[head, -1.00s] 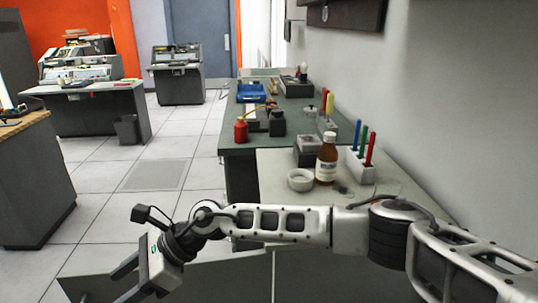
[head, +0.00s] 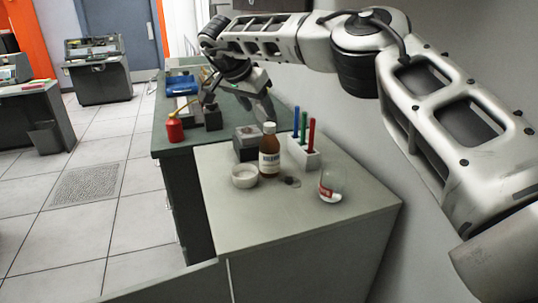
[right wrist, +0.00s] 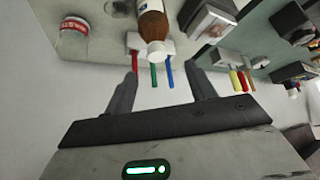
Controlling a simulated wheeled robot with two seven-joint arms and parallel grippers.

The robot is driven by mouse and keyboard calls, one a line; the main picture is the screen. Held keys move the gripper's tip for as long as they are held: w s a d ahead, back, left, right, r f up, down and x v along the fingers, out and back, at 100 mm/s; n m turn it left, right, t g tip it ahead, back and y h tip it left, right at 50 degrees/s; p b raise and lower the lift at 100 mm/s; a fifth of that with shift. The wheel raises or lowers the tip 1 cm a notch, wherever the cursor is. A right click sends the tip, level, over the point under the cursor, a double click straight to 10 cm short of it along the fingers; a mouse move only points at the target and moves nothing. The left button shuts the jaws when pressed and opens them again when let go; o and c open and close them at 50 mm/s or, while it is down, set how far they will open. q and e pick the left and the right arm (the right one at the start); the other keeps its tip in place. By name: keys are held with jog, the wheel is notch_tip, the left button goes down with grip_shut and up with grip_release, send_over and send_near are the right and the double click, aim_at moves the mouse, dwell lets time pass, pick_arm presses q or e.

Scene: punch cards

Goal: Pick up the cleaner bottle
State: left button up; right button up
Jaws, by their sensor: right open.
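The cleaner bottle is taken to be the brown bottle (head: 269,160) with a white cap and pale label, standing upright on the light grey cabinet top (head: 265,225). The bottle also shows in the right wrist view (right wrist: 152,22), cap toward my gripper, beyond the fingers. My right gripper (head: 238,102) is open and empty, above and behind the bottle in the head view, apart from it. Its two fingers show in the right wrist view (right wrist: 160,95) with nothing between them. My left gripper is not in view.
Around the bottle stand a white bowl (head: 244,176), a dark box (head: 247,147), a white rack (head: 303,157) with coloured pens and a clear jar (head: 332,187) with a red label. A red oil can (head: 175,130) stands on the green table. The cabinet's front is clear.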

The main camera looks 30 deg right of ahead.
aim_at(269, 124)
jog(key=x, duration=0.4)
jog(key=shift+w+d+f, duration=0.1)
jog(key=shift+d+f, duration=0.1)
jog(key=shift+f, duration=0.05)
jog(key=shift+p+x, duration=0.75)
jog(key=shift+x, duration=1.9)
grip_shut()
